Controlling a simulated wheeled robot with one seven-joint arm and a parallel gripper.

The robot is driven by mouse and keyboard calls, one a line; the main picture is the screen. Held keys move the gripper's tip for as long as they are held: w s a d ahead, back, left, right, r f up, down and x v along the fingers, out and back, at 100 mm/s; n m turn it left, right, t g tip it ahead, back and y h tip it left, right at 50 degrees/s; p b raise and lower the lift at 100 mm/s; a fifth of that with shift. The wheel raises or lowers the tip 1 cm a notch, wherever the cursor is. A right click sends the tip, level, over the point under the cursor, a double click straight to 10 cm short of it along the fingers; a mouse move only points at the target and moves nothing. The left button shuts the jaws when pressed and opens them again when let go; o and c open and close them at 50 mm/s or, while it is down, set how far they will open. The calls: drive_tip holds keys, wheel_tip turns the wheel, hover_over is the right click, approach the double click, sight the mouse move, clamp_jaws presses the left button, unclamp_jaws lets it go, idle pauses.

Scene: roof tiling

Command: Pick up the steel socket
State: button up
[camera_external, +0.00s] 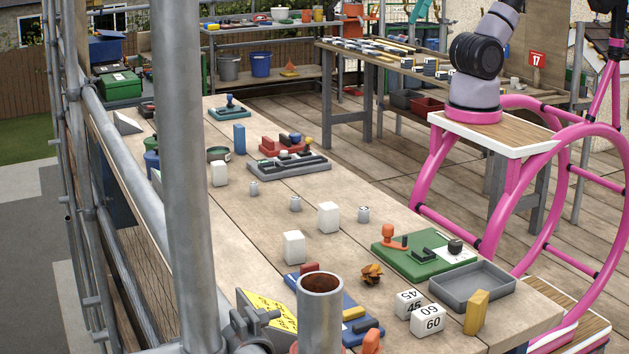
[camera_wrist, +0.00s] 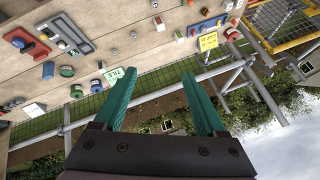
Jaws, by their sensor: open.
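Three small silver-grey cylinders that look like steel sockets stand upright on the wooden bench in the external view: one at the left (camera_external: 254,187), one in the middle (camera_external: 295,203) and one at the right (camera_external: 363,213). I cannot tell which is the one named. In the wrist view tiny grey pieces on the bench, one (camera_wrist: 133,34) above the fingers, may be sockets. My gripper (camera_wrist: 159,75) shows its two teal fingers wide apart and empty, well away from the bench. The gripper is out of the external view, where only my lower arm shows.
White blocks (camera_external: 328,217) stand close to the sockets. A grey slotted tray (camera_external: 289,167), a green board (camera_external: 424,250), a grey open tray (camera_external: 463,288) and numbered cubes (camera_external: 428,319) lie around. Scaffold poles (camera_external: 188,150) line the bench's left side.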

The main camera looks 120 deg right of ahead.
sight(254, 195)
idle(0.3)
